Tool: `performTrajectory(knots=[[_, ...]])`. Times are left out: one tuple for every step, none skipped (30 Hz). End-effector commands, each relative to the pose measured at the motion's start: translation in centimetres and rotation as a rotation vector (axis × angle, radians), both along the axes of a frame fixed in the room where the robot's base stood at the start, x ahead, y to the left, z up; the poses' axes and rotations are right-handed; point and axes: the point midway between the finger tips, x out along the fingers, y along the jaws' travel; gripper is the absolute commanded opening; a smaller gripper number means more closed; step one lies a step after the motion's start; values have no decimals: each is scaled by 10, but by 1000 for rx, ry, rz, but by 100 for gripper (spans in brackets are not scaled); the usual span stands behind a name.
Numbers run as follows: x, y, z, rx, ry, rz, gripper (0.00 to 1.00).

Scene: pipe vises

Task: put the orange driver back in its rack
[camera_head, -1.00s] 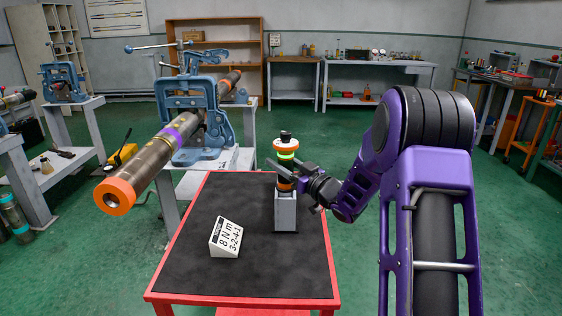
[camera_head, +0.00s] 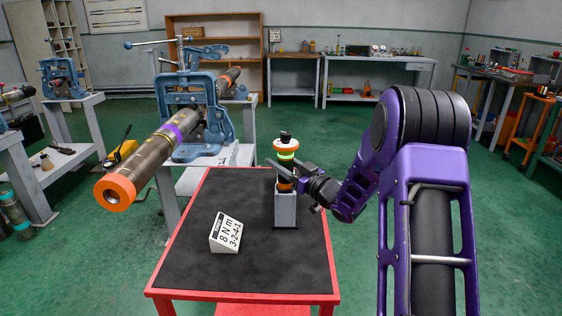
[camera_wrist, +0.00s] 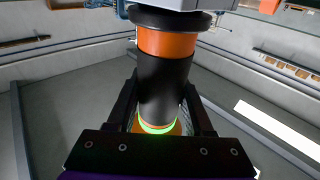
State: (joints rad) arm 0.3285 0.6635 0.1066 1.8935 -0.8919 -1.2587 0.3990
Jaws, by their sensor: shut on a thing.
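The orange driver (camera_head: 286,157) stands upright, with a black knob on top, an orange and white disc and a lit green ring. My gripper (camera_head: 283,175) reaches in from the right and is shut around its body below the ring. The driver's lower end is at the top of the grey rack block (camera_head: 286,211) on the table; I cannot tell how far it is seated. In the wrist view the driver (camera_wrist: 165,80) lies between my two fingers, showing an orange band, a black body and the green glow. A black flange is at its far end, against a grey part.
The red-edged table (camera_head: 240,298) has a dark mat and a white sign (camera_head: 225,232) reading "8 Nm 3-2-4-1" left of the rack. A blue vise (camera_head: 190,110) holds a long pipe (camera_head: 165,145) whose orange end juts toward the table's left. The mat's front is clear.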

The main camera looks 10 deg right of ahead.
Motion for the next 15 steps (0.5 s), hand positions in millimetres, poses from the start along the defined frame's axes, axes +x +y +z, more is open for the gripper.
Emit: performTrajectory(knots=[[0, 0, 2, 2, -6, 1, 0], [0, 0, 2, 2, -6, 1, 0], [0, 0, 1, 2, -6, 1, 0], [0, 0, 1, 2, -6, 1, 0], [0, 0, 1, 2, -6, 1, 0], [0, 0, 0, 2, -6, 1, 0], [0, 0, 0, 1, -5, 1, 0], [0, 0, -1, 1, -5, 1, 0], [0, 0, -1, 1, -5, 1, 0], [0, 0, -1, 1, -5, 1, 0], [0, 0, -1, 1, -5, 1, 0], [0, 0, -1, 0, -4, 1, 55], [0, 0, -1, 0, -4, 1, 60], [0, 0, -1, 1, -4, 0, 66], [0, 0, -2, 1, -3, 0, 73]])
